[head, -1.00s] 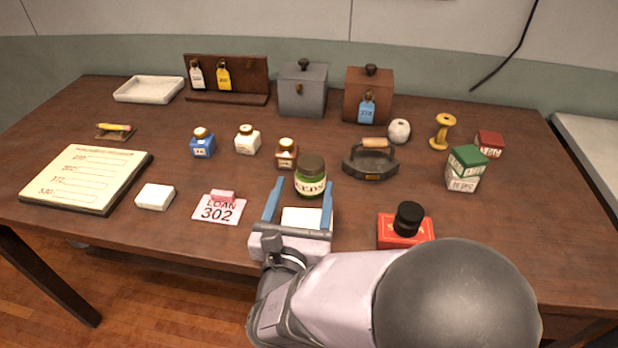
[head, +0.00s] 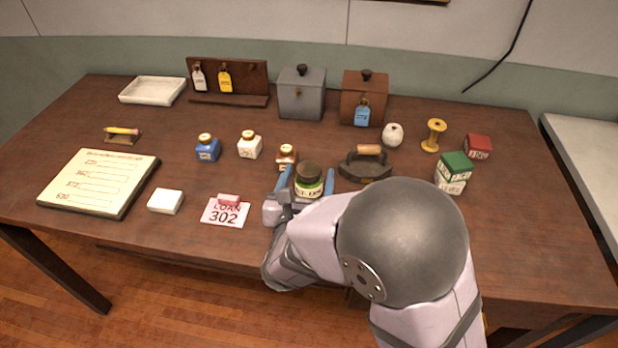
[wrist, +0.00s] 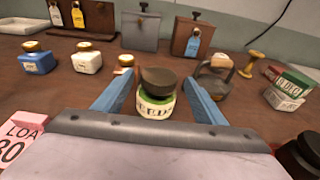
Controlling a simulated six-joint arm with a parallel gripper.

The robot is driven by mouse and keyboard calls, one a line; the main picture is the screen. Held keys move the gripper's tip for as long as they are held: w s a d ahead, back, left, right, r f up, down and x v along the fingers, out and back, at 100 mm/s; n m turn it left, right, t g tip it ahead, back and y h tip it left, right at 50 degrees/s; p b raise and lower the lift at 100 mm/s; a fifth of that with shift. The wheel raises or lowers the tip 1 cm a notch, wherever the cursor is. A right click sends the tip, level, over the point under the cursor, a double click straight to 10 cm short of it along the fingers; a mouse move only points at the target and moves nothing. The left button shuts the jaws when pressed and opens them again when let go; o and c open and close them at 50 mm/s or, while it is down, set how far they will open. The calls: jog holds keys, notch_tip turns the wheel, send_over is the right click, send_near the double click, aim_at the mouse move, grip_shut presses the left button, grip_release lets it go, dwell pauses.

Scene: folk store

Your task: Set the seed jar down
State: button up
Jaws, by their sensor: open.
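The seed jar (head: 308,182) has a dark lid, a green body and a pale label. It stands upright on the table, and it also shows in the wrist view (wrist: 157,104). My gripper (head: 309,181) is open, with its blue fingers on either side of the jar. In the wrist view the fingers of my gripper (wrist: 157,98) show a gap on each side of the jar.
A brown-capped bottle (head: 286,157) stands close behind the jar on the left. A flat iron (head: 366,165) is close on the right. A pink loan card (head: 225,212) lies front left. The red box with a black knob (wrist: 300,152) is at my right.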

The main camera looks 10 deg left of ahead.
aim_at(312, 162)
jog(key=shift+w+a+f+p, duration=0.15)
jog(key=shift+w+p, duration=0.1)
jog(key=shift+w, duration=0.7)
jog(key=shift+w+d+f+p, duration=0.1)
jog(key=shift+w+f+p, duration=0.15)
jog(key=shift+w, duration=0.75)
jog(key=shift+w+a+f+p, duration=0.1)
jog(key=shift+w+p, duration=0.2)
jog(key=shift+w, duration=0.65)
jog(key=c, duration=1.4)
jog(key=shift+r, duration=0.1)
